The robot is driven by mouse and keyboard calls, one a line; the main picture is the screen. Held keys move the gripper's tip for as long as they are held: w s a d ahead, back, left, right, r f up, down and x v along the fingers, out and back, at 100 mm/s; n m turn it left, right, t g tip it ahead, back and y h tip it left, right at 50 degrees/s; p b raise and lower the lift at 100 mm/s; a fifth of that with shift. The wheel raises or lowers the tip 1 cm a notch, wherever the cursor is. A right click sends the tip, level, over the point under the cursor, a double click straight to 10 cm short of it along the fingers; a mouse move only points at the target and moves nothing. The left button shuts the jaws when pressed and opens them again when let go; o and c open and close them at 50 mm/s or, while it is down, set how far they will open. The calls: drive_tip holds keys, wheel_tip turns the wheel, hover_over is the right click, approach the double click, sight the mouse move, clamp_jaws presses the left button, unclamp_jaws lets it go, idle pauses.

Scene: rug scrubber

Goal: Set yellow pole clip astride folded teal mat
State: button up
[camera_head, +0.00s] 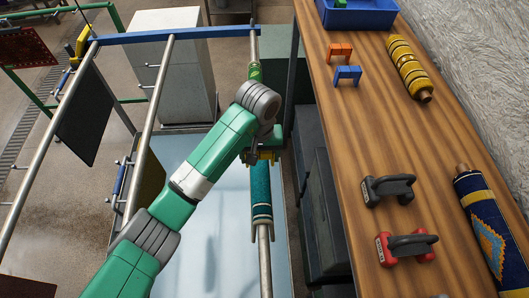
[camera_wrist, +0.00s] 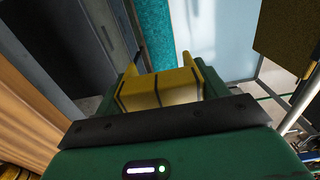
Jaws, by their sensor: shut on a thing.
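The folded teal mat (camera_head: 261,192) hangs over a metal pole in the middle of the head view. It also shows in the wrist view as a teal strip (camera_wrist: 155,32) beyond the clip. My gripper (camera_head: 264,147) is at the mat's far end, over the pole. It is shut on the yellow pole clip (camera_wrist: 160,89), whose two legs point away from my gripper between the green fingers. In the head view only a little of the clip's yellow shows, and my arm hides the rest. I cannot tell whether the clip touches the mat.
A wooden bench (camera_head: 345,130) on the right bears an orange clip (camera_head: 340,50), a blue clip (camera_head: 347,73), two dark-handled tools (camera_head: 389,187), rolled rugs (camera_head: 408,68) and a blue bin (camera_head: 358,14). Dark cabinets (camera_head: 318,190) stand beside the pole. A dark mat (camera_head: 85,115) hangs at left.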

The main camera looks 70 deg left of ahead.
drive_tip(key=shift+a, duration=0.25)
drive_tip(key=shift+w+f, duration=0.1)
drive_tip(key=shift+f, duration=0.15)
drive_tip(key=b, duration=0.5)
hover_over(260, 173)
wheel_tip(260, 173, down, 5)
drive_tip(key=shift+f, duration=0.15)
drive_tip(key=shift+w+f+b, duration=0.1)
drive_tip(key=shift+f+b, duration=0.5)
drive_tip(key=shift+f, duration=1.75)
drive_tip(key=shift+f+p, duration=0.25)
drive_tip(key=shift+p, duration=0.05)
drive_tip(key=o, duration=0.9)
drive_tip(key=shift+o, duration=0.6)
